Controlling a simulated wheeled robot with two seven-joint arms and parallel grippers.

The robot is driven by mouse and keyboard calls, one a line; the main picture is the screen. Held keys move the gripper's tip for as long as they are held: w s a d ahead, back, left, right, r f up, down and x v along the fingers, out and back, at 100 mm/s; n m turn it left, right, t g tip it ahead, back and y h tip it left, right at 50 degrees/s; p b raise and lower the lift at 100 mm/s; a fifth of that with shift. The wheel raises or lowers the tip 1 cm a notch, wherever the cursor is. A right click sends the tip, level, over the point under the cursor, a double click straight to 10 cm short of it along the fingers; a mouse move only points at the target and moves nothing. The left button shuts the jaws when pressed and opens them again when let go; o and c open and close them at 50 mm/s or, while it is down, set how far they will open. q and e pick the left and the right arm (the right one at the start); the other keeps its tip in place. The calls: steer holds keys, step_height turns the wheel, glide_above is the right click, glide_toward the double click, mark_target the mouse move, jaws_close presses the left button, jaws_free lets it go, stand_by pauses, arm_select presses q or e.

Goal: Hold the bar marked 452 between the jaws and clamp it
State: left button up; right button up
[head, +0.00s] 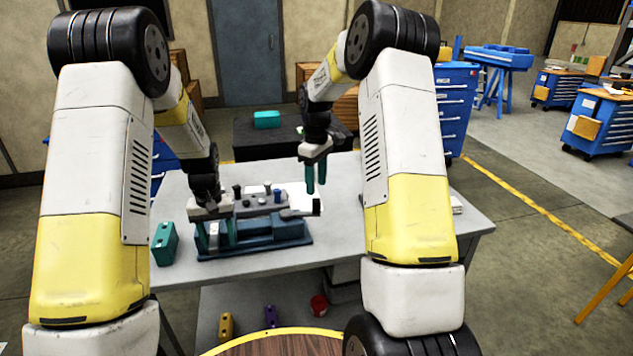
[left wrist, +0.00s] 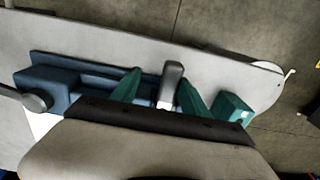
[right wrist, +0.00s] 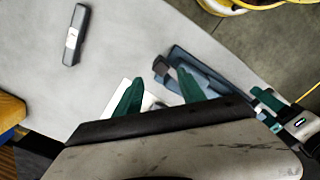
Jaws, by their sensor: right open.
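A blue-teal jig (head: 285,237) stands on the grey table; it also shows in the left wrist view (left wrist: 60,85). My left gripper (head: 221,238) is low at the jig's left end. In the left wrist view its green fingers (left wrist: 160,78) are apart, with a grey bar (left wrist: 173,75) with a white label between them and a gap on one side. My right gripper (head: 316,178) is open and empty above the jig's right end. A second dark bar (right wrist: 75,35) with a white label lies on the table in the right wrist view. No number is legible.
A teal block (head: 165,243) stands left of the jig. A grey tray (head: 258,201) with several small parts and a white sheet (head: 302,197) lie behind it. A dark knob (head: 317,207) is at the jig's right.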

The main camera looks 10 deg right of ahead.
arm_select(q)
steer(key=shift+s, duration=0.1)
